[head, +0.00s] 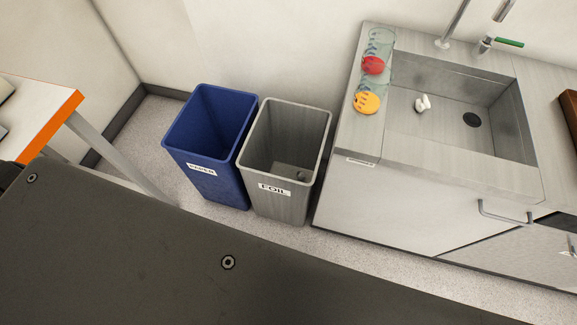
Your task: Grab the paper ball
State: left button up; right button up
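Neither of my grippers is in view.
A counter holds the metal sink (490,135), a faucet (445,38), and red (373,65) and orange (367,103) round items at its left. A white table with an orange edge (50,125) stands at the left. A dark flat surface fills the foreground.

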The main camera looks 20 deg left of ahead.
aim_at(423, 103)
jog(key=u, duration=0.6)
jog(key=k, duration=1.1)
jog(key=z, duration=0.65)
